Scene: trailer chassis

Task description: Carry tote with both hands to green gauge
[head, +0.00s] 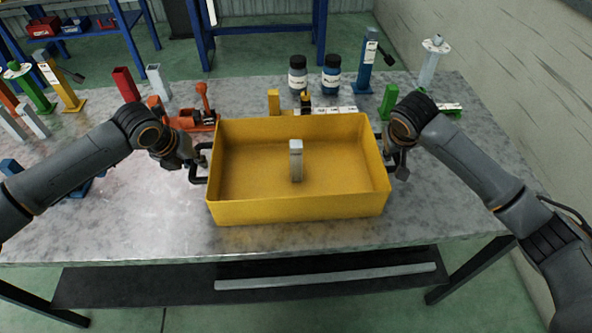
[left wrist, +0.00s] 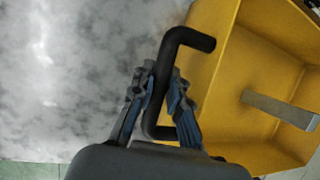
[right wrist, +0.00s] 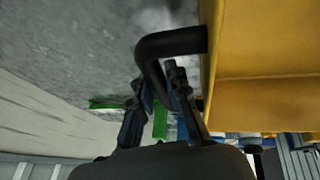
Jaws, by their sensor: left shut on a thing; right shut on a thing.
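The yellow tote (head: 300,210) is at the middle of the metal table, with a grey upright block (head: 296,160) inside it; whether it touches the table I cannot tell. My left gripper (head: 201,162) is shut on the tote's left black handle; the fingers (left wrist: 158,85) lie either side of the bar in the left wrist view. My right gripper (head: 394,160) is shut on the right black handle (right wrist: 172,43). A green block (head: 389,101) stands behind the tote's right corner, and a green post (head: 35,90) stands far left; which is the gauge I cannot tell.
Two dark jars (head: 298,75) and a blue post (head: 367,62) stand behind the tote. A red clamp (head: 200,115) is close to its back left corner. The table (head: 150,215) is clear at front left. A wall (head: 500,70) is at the right.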

